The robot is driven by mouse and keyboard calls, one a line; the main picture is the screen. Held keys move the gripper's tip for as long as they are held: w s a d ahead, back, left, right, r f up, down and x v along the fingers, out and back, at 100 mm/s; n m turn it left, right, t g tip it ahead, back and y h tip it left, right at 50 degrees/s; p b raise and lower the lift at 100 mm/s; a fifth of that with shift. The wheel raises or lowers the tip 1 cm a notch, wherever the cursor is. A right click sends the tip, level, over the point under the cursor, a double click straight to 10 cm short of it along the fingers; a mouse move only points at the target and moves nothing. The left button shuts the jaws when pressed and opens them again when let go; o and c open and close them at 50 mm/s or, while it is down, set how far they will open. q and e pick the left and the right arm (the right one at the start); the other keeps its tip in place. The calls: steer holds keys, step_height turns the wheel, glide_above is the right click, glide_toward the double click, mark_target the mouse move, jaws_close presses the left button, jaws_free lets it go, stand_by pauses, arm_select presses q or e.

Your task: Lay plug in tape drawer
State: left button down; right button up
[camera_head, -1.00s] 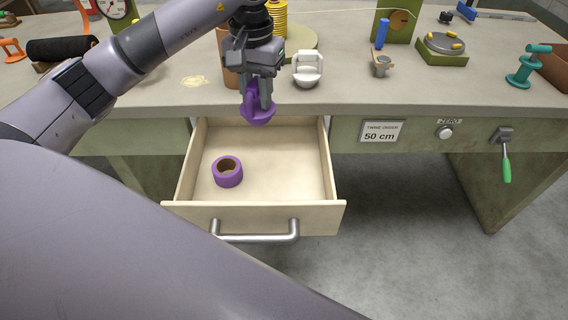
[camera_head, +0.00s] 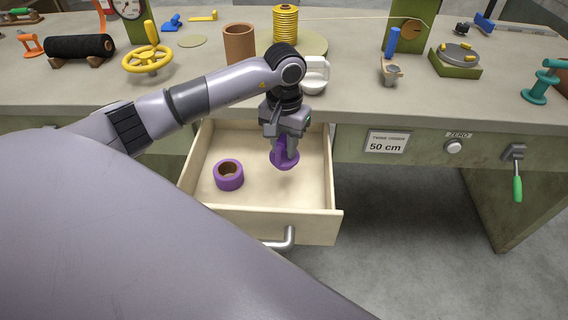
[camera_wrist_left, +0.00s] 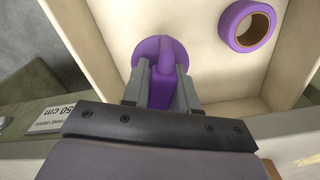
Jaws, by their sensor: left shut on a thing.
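The purple plug (camera_head: 284,160) has a round flange and a raised grip. My left gripper (camera_head: 285,146) is shut on it and holds it inside the open tape drawer (camera_head: 236,221), towards the drawer's right side. In the left wrist view the plug (camera_wrist_left: 158,55) sits between the two fingers (camera_wrist_left: 161,85), with the pale drawer floor behind it. I cannot tell whether the plug touches the floor. A purple tape roll (camera_head: 229,175) lies in the left part of the drawer, apart from the plug. My right gripper is not in view.
The workbench (camera_head: 350,105) stands above and behind the drawer. On it are a white holder (camera_head: 315,76), a brown cup (camera_head: 239,43) and a yellow handwheel (camera_head: 148,60). A crank with a green handle (camera_head: 517,188) hangs from the bench front at right. The drawer's middle floor is clear.

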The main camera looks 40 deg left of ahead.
mark_target(284, 157)
arm_select(q)
step_height(284, 157, down, 7)
stand_by(0.4)
steer(key=shift+f, duration=0.15)
steer(key=c, duration=0.9)
jaws_free()
